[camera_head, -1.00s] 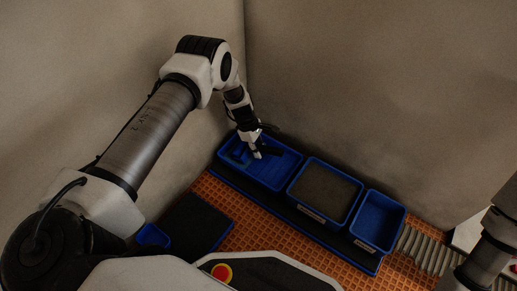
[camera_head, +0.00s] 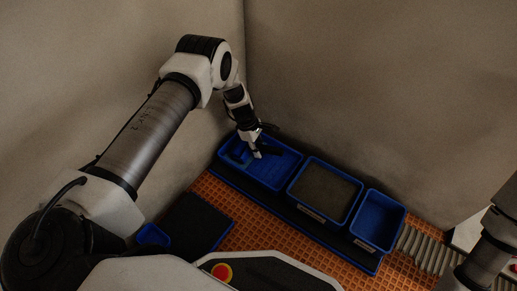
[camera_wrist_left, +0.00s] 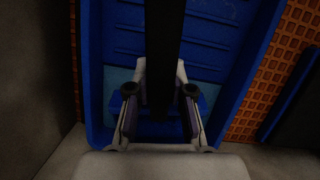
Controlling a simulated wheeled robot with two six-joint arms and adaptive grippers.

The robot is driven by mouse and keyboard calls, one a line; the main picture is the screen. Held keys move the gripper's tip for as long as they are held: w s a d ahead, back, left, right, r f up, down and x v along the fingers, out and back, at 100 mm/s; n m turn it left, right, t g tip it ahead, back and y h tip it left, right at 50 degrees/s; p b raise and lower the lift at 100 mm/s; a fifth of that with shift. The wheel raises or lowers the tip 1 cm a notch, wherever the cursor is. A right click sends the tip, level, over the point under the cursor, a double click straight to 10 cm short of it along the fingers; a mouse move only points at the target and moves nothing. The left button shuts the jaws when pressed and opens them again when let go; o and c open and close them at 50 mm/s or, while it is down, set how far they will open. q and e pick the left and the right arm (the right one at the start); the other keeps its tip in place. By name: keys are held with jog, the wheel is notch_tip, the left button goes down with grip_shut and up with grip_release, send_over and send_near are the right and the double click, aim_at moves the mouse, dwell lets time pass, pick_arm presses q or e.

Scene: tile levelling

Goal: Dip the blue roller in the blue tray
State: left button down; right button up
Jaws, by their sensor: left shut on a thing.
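The blue tray (camera_head: 285,167) is the leftmost of a row of containers, and its ribbed floor shows in the left wrist view (camera_wrist_left: 205,35). My left gripper (camera_head: 257,152) is low over the left part of this tray. It is shut on the black handle (camera_wrist_left: 164,45) of the blue roller, which runs up through the left wrist view. Blue parts of the roller (camera_wrist_left: 203,103) show beside my left fingers (camera_wrist_left: 160,88); the rest is hidden behind them. I cannot tell whether the roller touches the tray floor. My right gripper is out of view.
A grey-filled blue-rimmed tray (camera_head: 325,190) and a smaller blue bin (camera_head: 379,221) stand right of the blue tray. A dark mat (camera_head: 203,220) and a small blue container (camera_head: 152,236) are at the lower left. Walls rise close behind the row. The orange grid surface (camera_head: 255,232) is clear in front.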

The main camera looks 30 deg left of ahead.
pick_arm(q)
jog(key=shift+r, duration=0.1)
notch_tip(320, 180, up, 10)
jog(key=p, duration=0.8)
